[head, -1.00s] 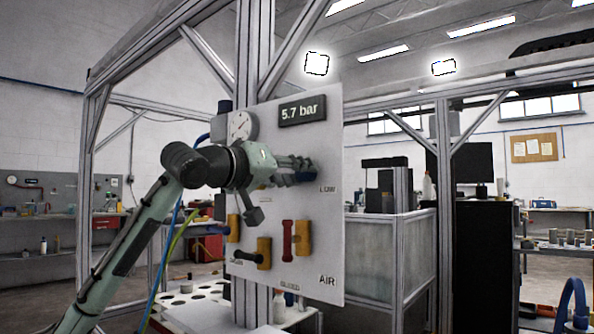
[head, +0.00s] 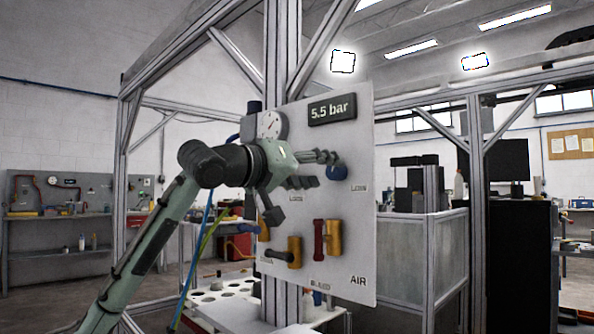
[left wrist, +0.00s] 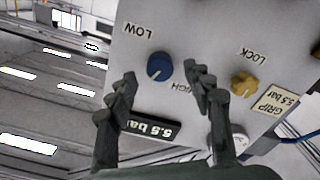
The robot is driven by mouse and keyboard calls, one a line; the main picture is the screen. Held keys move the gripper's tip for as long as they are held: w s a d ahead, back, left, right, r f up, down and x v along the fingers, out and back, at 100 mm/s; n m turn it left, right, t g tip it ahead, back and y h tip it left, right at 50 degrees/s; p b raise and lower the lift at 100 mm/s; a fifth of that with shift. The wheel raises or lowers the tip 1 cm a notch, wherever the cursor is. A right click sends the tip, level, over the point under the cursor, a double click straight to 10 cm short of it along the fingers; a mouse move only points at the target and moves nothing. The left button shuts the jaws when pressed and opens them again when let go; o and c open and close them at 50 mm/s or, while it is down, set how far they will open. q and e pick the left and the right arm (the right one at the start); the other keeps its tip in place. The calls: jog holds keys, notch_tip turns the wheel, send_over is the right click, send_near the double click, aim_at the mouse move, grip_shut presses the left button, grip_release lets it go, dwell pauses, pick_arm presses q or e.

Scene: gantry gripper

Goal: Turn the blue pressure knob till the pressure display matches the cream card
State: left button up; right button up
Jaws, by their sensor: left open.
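The blue pressure knob (left wrist: 159,67) sits on the grey panel (head: 352,245), between the LOW and HIGH labels. It also shows in the head view (head: 337,172), just right of my left gripper's fingertips. The pressure display (head: 332,109) reads 5.5 bar; it is upside down in the left wrist view (left wrist: 152,127). The cream card (left wrist: 277,100) reads GRIP 5.5 bar, beside a yellow LOCK knob (left wrist: 243,84). My left gripper (left wrist: 160,82) is open, its fingers spread either side of the blue knob and apart from it. My right gripper is out of view.
A round gauge (head: 271,125) is at the panel's upper left. Yellow and red valve handles (head: 319,240) stick out lower down. Metal frame posts (head: 473,200) stand around the panel. A white rack with holes (head: 225,290) lies below.

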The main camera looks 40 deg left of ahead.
pick_arm(q)
jog(key=s, duration=0.9)
jog(key=shift+s+a, duration=0.25)
jog(key=shift+a, duration=0.1)
